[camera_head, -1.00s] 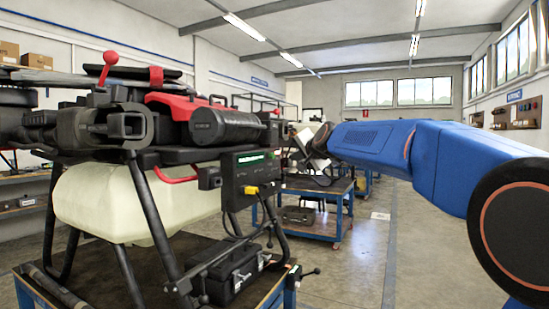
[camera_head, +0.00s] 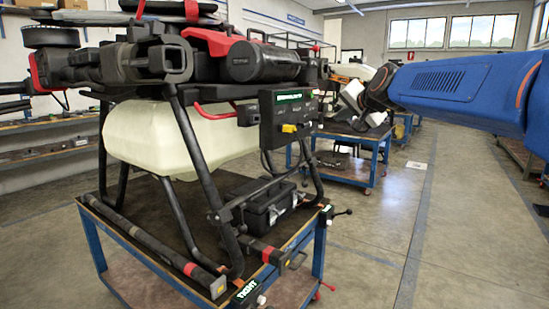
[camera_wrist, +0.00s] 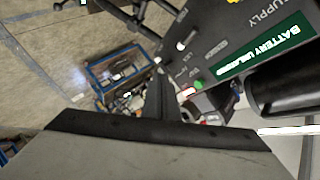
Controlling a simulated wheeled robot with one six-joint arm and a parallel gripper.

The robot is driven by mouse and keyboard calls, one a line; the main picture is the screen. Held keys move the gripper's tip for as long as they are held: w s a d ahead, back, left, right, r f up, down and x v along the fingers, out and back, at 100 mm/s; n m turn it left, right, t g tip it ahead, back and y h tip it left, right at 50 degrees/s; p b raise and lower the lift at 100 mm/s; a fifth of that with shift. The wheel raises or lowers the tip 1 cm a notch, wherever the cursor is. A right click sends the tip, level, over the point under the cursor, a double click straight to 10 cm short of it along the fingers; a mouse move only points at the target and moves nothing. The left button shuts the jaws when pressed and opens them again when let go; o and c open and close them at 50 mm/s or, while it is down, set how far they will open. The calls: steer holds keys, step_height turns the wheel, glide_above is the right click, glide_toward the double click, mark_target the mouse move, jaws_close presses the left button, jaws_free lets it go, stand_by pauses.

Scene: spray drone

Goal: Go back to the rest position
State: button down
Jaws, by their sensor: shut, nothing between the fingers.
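The spray drone stands on a wheeled blue cart, with its pale tank (camera_head: 165,138), black legs and red-and-black top unit (camera_head: 262,60). In the wrist view the panel (camera_wrist: 215,45) is close at upper right, with a green label that seems to read "BATTERY UNLOCKED". My gripper (camera_wrist: 163,92) is shut and empty, pointing past the panel's edge; I cannot tell whether it touches anything. In the head view my blue arm reaches in from the right, its end pointing toward the drone side.
A black case (camera_head: 262,203) sits on the cart (camera_head: 318,255) under the drone. Another blue cart (camera_head: 345,172) with equipment stands behind. Shelves (camera_head: 45,150) line the left wall. The floor (camera_head: 450,240) at the right is open.

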steer(key=s+d+f+n+g+h, duration=0.1)
steer(key=s+f+n+g, duration=0.1)
steer(key=s+f, duration=0.9)
steer(key=s+d+f+n+g, duration=0.2)
steer(key=s+f, duration=1)
steer(key=s, duration=0.7)
steer(key=s+d+f+n+g+h, duration=0.1)
steer(key=s+d+f+n+g, duration=0.1)
steer(key=s+f, duration=1)
steer(key=s+n+g, duration=0.1)
steer(key=s+g, duration=0.1)
steer(key=s, duration=0.1)
steer(key=shift+s+d+f+n+g+h, duration=0.2)
steer(key=shift+f+n+g+h, duration=0.05)
steer(key=shift+n+g+h, duration=0.05)
